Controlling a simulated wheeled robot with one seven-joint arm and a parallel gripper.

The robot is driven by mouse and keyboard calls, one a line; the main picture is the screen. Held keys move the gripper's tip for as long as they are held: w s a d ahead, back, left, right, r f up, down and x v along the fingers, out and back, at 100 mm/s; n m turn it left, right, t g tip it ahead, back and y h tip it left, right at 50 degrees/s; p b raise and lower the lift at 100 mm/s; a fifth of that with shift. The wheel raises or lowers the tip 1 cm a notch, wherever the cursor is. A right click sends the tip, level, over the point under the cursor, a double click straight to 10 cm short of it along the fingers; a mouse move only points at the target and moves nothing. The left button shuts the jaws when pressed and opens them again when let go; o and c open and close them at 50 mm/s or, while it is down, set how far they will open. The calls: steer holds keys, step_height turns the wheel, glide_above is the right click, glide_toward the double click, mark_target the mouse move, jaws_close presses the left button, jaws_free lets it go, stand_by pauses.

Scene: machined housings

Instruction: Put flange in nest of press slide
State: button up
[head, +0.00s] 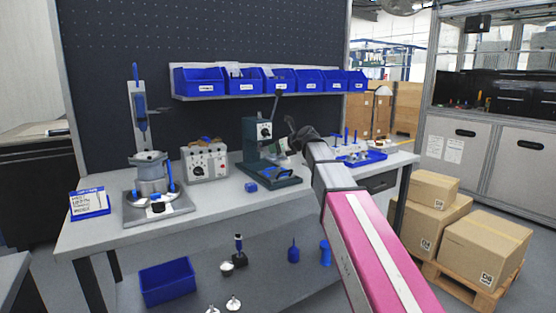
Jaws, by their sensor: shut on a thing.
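The dark green press (256,150) stands on the bench at the middle, with a raised dark lever and a dial on its head. Its slide (284,172), with a blue edge, lies low at the front; I cannot make out the nest. My gripper (297,139) is a dark shape at the end of my pink arm, just right of the press head and above the slide. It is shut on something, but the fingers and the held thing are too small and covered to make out. I cannot identify a flange in it.
A fixture with a round metal housing (152,180) and a grey control box (205,162) stand left of the press. A small blue block (251,187) lies before it. A blue tray (362,158) is at right. Blue bins (242,82) hang behind. Small metal parts (233,303) sit below.

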mark_target(281, 157)
steer(key=shift+w+f, duration=0.6)
steer(key=shift+w, duration=0.3)
steer(key=shift+f, duration=1.9)
steer(key=shift+f, duration=0.4)
steer(key=shift+f, duration=0.2)
steer(key=o, duration=1.2)
steer(key=shift+c, duration=0.2)
